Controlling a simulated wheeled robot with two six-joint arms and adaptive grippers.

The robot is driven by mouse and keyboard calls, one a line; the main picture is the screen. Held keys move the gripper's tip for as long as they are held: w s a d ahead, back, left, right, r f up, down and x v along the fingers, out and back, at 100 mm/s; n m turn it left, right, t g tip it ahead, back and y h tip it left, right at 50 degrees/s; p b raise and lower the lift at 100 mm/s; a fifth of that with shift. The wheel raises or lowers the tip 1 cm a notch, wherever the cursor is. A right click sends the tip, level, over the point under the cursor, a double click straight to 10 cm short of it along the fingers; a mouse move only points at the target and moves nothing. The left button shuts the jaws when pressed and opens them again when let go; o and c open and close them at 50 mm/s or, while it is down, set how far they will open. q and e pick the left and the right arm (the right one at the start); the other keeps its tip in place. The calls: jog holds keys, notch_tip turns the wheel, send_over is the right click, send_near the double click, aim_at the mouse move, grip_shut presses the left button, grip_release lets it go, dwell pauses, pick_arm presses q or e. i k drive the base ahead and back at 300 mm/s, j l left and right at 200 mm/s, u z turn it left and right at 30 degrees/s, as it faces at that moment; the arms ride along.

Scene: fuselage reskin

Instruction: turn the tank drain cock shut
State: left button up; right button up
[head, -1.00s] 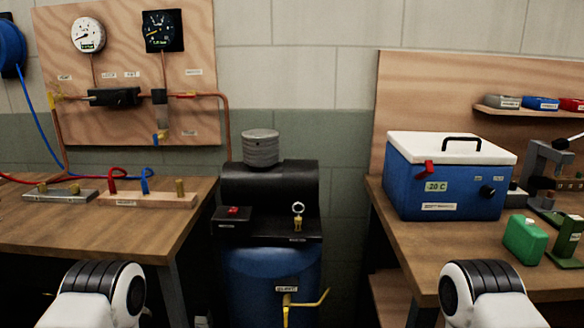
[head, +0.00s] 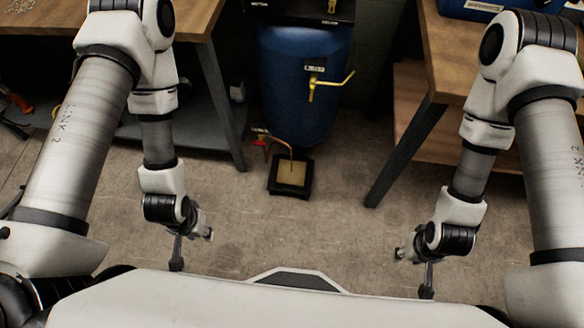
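The blue tank (head: 300,95) stands upright at the top middle of the head view. A small red-handled cock (head: 262,143) sits low at the tank's foot, with a thin copper pipe (head: 282,145) curving from it down to a black tray. The handle is small, and I cannot tell its exact angle. My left gripper (head: 193,250) hangs low at left, in front of the tray, with its fingers apart and empty. My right gripper (head: 416,272) hangs low at right, also with fingers apart and empty. Both are well clear of the cock.
The black tray with a yellowish pad (head: 290,172) is on the floor before the tank. A yellow-handled valve (head: 313,88) is on the tank's front. Benches stand either side, with legs (head: 222,110) and (head: 405,150). The floor between the grippers is clear.

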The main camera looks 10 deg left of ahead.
aim_at(259, 144)
jog(key=k+l, duration=0.1)
jog(key=k, duration=0.85)
